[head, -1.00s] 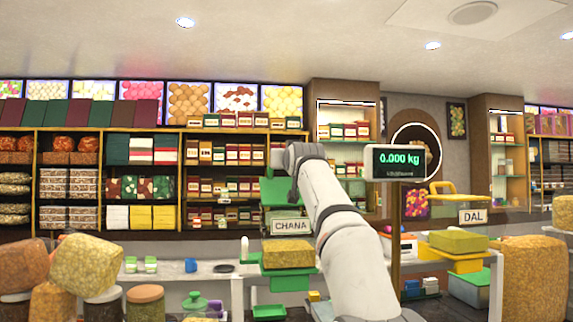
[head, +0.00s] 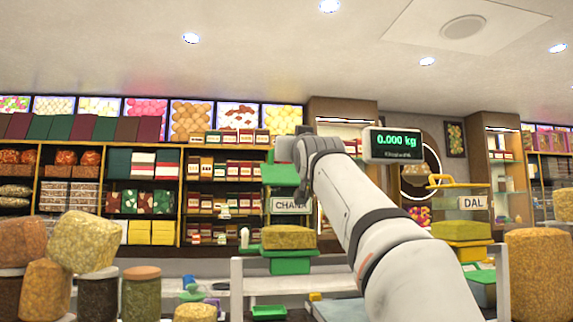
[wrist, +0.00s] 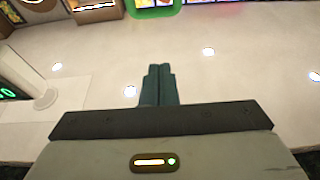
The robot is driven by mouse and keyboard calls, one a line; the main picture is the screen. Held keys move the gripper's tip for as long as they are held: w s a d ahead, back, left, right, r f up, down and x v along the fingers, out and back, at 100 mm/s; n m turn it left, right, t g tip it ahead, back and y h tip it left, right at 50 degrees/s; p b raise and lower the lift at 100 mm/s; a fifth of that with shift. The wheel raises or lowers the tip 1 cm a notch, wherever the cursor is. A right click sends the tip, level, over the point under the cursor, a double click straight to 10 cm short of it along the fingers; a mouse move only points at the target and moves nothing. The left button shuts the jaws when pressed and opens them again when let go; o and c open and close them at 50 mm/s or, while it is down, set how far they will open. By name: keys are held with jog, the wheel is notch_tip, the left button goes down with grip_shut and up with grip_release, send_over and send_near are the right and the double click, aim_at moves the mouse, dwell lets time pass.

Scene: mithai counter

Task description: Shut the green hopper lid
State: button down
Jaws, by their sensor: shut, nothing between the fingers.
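The green hopper lid (head: 281,174) stands raised above the hopper labelled CHANA (head: 290,204) in the head view. The hopper has a green base and a yellow-brown grainy fill (head: 288,238). My gripper (wrist: 158,68) is shut and empty, its dark fingers together and pointing up the wrist view. In the head view its grey body is just above the lid's top edge; the fingertips are hidden there, so I cannot tell whether they touch the lid. A green rounded loop (wrist: 155,13), which looks like part of the lid, shows beyond the fingertips in the wrist view.
A scale display (head: 392,145) reading 0.000 kg stands right of my wrist. The hopper labelled DAL (head: 473,202), with a yellow handle, is farther right. Jars (head: 140,290) and grainy blocks (head: 85,241) crowd the lower left. A green tray (head: 268,312) is below the hopper.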

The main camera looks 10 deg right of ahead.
notch_tip(320, 180, up, 2)
jog(key=p, duration=0.7)
send_over(285, 172)
jog(key=shift+s, duration=0.3)
jog(key=shift+w+f, duration=0.25)
jog(key=shift+w, duration=0.15)
jog(key=shift+d, duration=0.1)
